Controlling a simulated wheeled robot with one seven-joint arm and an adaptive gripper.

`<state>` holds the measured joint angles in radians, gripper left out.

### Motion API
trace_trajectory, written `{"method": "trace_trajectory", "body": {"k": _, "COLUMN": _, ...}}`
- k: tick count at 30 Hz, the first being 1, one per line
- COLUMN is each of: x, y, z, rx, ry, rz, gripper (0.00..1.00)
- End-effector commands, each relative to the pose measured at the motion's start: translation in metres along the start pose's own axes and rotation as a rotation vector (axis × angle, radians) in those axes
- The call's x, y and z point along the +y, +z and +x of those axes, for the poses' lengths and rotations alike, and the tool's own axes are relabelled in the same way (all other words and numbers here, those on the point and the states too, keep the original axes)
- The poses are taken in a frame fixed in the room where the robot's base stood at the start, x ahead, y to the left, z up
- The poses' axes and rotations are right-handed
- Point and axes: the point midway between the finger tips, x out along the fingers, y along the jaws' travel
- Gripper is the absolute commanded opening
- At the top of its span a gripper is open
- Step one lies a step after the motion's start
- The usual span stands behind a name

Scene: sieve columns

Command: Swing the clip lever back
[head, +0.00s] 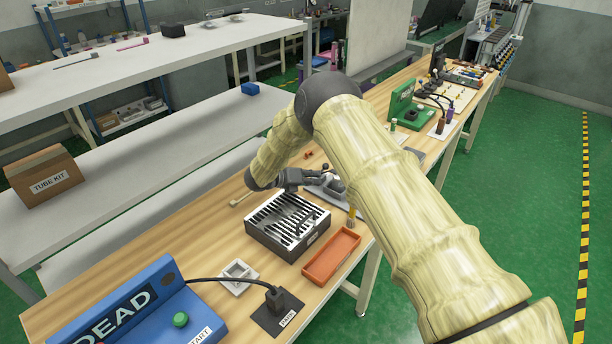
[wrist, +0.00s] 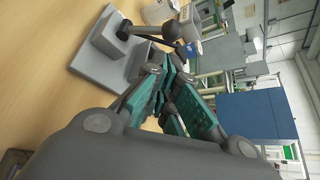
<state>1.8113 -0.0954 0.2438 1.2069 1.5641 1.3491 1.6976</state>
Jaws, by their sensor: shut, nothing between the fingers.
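The clip is a grey block on a grey plate (wrist: 98,68) on the wooden bench in the wrist view. Its lever (wrist: 145,29) is a thin dark rod ending in a round dark knob (wrist: 172,30). My gripper (wrist: 172,62) is shut and empty, with its teal-padded fingers close together. In the wrist view the knob appears just beyond the fingertips; I cannot tell whether they touch. In the head view my gripper (head: 318,177) is beside the grey clip plate (head: 330,195), and the knob (head: 325,167) shows above it. My gripper partly hides the clip.
A dark slotted sieve box (head: 275,247) stands in front of the clip. An orange tray (head: 332,254) lies to its right. A blue box labelled DEAD (head: 125,305) and a black PARK block (head: 277,300) are nearer.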

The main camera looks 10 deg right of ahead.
Motion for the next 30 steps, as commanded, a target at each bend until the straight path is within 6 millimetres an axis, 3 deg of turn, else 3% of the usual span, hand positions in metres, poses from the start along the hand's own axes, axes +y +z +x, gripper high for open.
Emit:
{"method": "trace_trajectory", "body": {"k": 10, "x": -0.001, "y": 0.001, "z": 0.038, "rx": 0.000, "ry": -0.001, "rz": 0.000, "gripper": 0.00}}
{"method": "trace_trajectory", "body": {"k": 23, "x": 0.003, "y": 0.000, "z": 0.040, "rx": -0.001, "ry": 0.001, "rz": 0.000, "gripper": 0.00}}
{"method": "trace_trajectory", "body": {"k": 30, "x": -0.007, "y": -0.002, "z": 0.053, "rx": 0.008, "ry": -0.020, "rz": -0.014, "gripper": 0.00}}
